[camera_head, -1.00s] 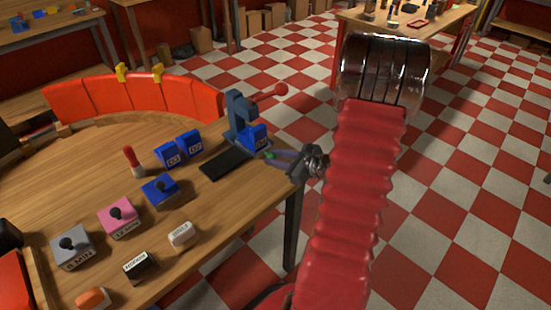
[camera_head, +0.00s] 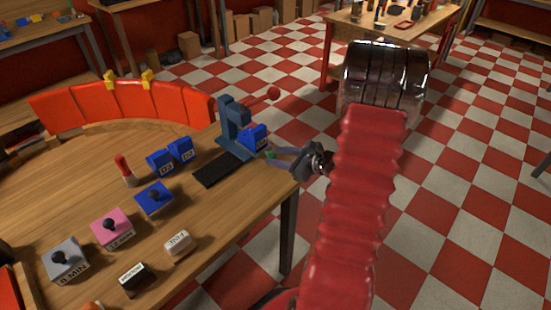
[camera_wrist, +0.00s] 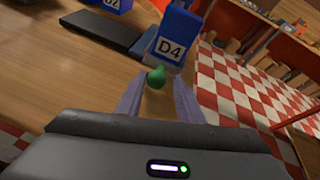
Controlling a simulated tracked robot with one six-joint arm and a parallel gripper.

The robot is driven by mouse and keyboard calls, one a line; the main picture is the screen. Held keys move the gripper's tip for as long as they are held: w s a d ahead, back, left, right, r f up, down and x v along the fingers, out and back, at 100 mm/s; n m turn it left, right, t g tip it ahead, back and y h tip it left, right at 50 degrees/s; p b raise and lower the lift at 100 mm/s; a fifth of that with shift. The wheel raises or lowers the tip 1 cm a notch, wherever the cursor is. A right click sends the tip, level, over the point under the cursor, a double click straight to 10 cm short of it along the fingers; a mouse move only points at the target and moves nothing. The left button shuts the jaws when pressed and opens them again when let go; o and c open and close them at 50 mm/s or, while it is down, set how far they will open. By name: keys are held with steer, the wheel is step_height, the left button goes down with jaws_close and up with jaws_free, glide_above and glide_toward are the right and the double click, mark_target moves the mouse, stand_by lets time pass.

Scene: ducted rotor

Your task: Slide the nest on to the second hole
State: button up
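A blue block marked D4 (camera_wrist: 173,42) stands upright at the blue-grey press (camera_head: 233,118); it also shows in the head view (camera_head: 254,138). A green knob (camera_wrist: 155,77) sits low in front of the block, on my side. I cannot clearly make out the nest apart from the block and knob, and no holes are distinguishable. My gripper (camera_wrist: 160,82) reaches over the table edge, with its two grey fingers apart on either side of the knob. I see a gap beside the knob at the right finger. The head view shows my gripper (camera_head: 275,155) close to the block.
A flat black plate (camera_head: 218,170) lies left of the press. Blue blocks D3 (camera_head: 160,163) and D2 (camera_head: 181,150) stand beyond it. Several switch boxes stand nearer on the wooden table (camera_head: 75,190). Checkered floor lies right.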

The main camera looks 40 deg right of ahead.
steer(key=o, duration=0.3)
steer(key=shift+o, duration=0.2)
steer(key=shift+s, duration=0.1)
steer(key=v, duration=1.3)
steer(key=shift+s+d+r, duration=0.15)
steer(key=shift+s, duration=0.1)
